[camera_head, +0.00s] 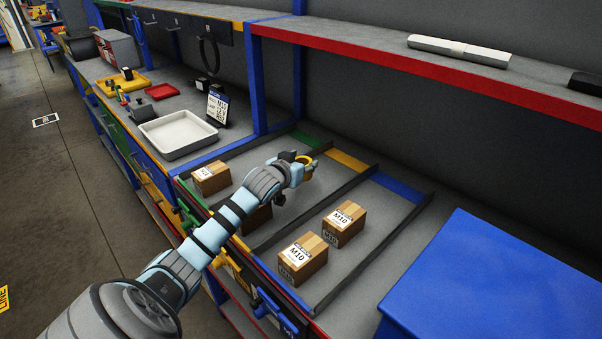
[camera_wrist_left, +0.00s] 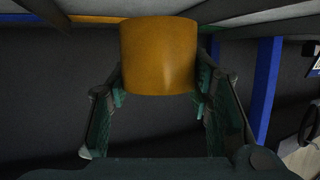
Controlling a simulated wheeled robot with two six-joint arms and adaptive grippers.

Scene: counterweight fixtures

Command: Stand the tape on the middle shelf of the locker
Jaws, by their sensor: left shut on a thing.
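The tape (camera_head: 307,160) looks like a yellow ring at the end of my left arm in the head view. In the left wrist view the tape (camera_wrist_left: 158,57) is an orange-yellow cylinder between the two fingers. My left gripper (camera_head: 298,168) is shut on it and holds it over the back part of the divided workbench; I cannot tell how high. The fingers (camera_wrist_left: 160,88) grip its near end in the wrist view. I cannot make out a locker with shelves in either view. My right gripper is not in view.
Cardboard boxes marked M10 (camera_head: 303,259) stand in the bench lanes, between dark dividers (camera_head: 345,277). A red-edged shelf (camera_head: 440,70) runs above the back. A blue block (camera_head: 500,285) stands at the right. A white tray (camera_head: 179,134) lies to the left, beyond a blue post.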

